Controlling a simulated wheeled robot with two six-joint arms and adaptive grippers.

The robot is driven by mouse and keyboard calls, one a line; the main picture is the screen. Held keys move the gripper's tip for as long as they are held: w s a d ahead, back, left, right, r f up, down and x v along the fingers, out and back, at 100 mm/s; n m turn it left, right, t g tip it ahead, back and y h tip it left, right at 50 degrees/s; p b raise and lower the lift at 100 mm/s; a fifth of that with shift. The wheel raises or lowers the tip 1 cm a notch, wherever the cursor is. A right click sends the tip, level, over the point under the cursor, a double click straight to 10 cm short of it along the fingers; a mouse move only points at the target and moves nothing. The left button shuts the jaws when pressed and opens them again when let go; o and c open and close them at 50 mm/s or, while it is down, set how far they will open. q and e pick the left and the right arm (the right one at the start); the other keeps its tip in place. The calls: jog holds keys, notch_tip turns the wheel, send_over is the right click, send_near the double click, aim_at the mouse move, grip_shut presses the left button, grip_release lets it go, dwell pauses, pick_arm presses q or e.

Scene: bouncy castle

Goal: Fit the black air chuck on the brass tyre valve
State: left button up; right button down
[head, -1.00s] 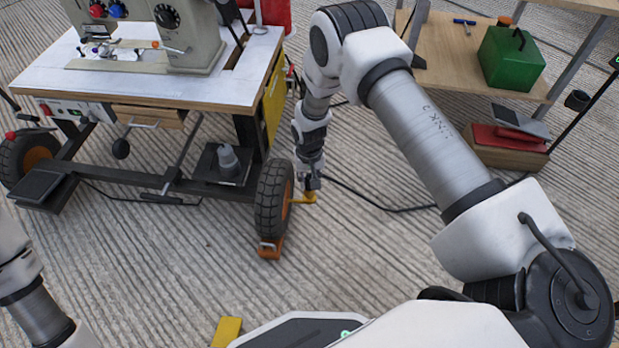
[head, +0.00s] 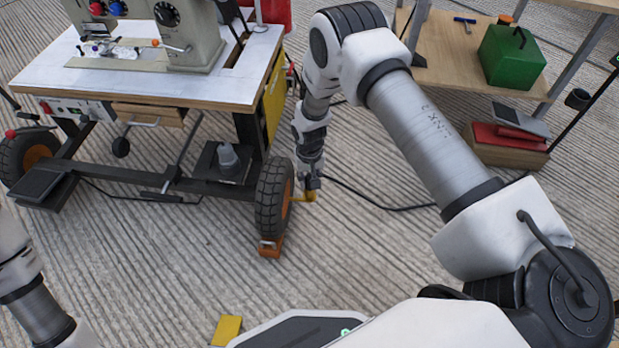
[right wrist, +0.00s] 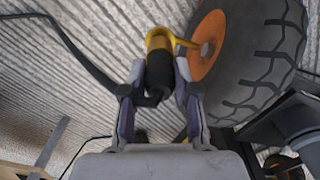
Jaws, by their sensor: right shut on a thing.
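The black air chuck (right wrist: 160,76) is a dark cylinder between the fingers of my right gripper (right wrist: 160,92), which is shut on it. The brass tyre valve (right wrist: 158,40) is yellow and reaches out sideways from the orange wheel hub (right wrist: 207,45). The chuck's far end meets the valve's outer end in the right wrist view; how deep they are fitted is hidden. In the head view my right gripper (head: 312,182) points down beside the tyre (head: 271,200), with the valve just below it. My left arm shows at the left edge, its gripper out of view.
A black hose (head: 385,207) runs over the ribbed floor to the right of the wheel. An orange chock (head: 270,247) sits at the tyre. A cart with a white top (head: 120,80) stands left, a wooden shelf (head: 450,60) at the back right. Front floor is mostly clear.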

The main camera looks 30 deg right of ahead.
jog(key=shift+f, duration=0.7)
jog(key=c, duration=0.8)
grip_release()
notch_tip(320, 180, up, 12)
jog(key=shift+f, duration=0.1)
